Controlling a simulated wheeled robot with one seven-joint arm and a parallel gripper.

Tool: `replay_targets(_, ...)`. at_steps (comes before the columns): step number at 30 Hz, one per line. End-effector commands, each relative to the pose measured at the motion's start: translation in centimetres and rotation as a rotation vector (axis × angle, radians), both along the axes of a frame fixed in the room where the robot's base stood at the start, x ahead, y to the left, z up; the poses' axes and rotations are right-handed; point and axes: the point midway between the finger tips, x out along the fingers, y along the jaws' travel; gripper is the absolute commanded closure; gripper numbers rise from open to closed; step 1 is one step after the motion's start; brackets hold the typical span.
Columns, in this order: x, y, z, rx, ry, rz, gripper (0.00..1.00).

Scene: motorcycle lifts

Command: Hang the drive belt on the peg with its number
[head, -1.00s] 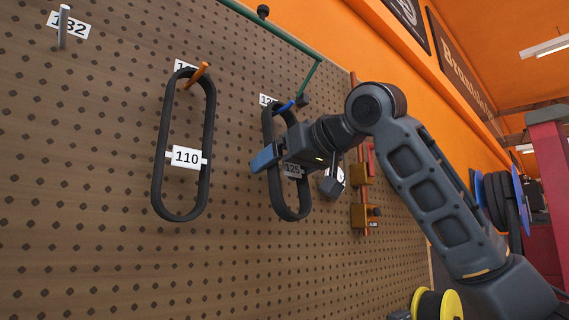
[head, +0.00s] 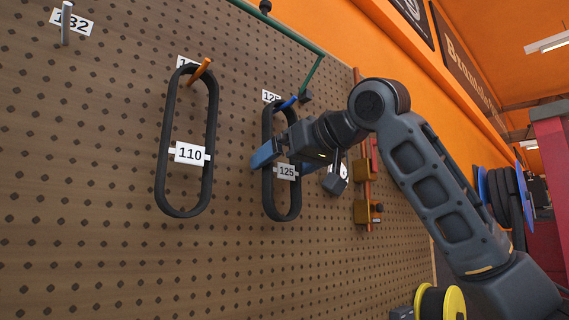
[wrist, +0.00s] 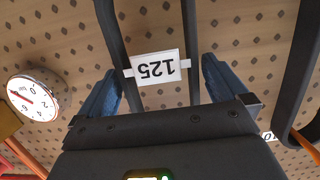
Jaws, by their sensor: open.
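The black drive belt with a white 125 tag (head: 286,171) hangs upright from the blue peg (head: 289,103), below a partly covered peg label (head: 271,96) that appears to read 125. My gripper (head: 284,161) is open, with its blue fingers on either side of this belt. In the wrist view, both strands and the upside-down 125 tag (wrist: 157,68) lie between the spread fingers (wrist: 160,88), with gaps visible beside them. My gripper hides a little of the belt in the head view.
Another black belt tagged 110 (head: 190,153) hangs on an orange peg (head: 200,72) to the left. A bare grey peg (head: 66,22) stands by the 132 label (head: 78,22). A green rail (head: 285,35) crosses above. A round gauge (wrist: 38,96) is beside my gripper.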

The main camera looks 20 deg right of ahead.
Motion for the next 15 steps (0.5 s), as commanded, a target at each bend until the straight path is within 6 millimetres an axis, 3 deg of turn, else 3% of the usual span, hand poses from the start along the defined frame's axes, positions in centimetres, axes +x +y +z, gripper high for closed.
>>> replay_targets(5,-0.9,-0.3,0.1,0.001,-0.002,0.000,0.00)
replay_targets(15,-5.9,-1.9,1.2,0.000,-0.003,0.000,0.00)
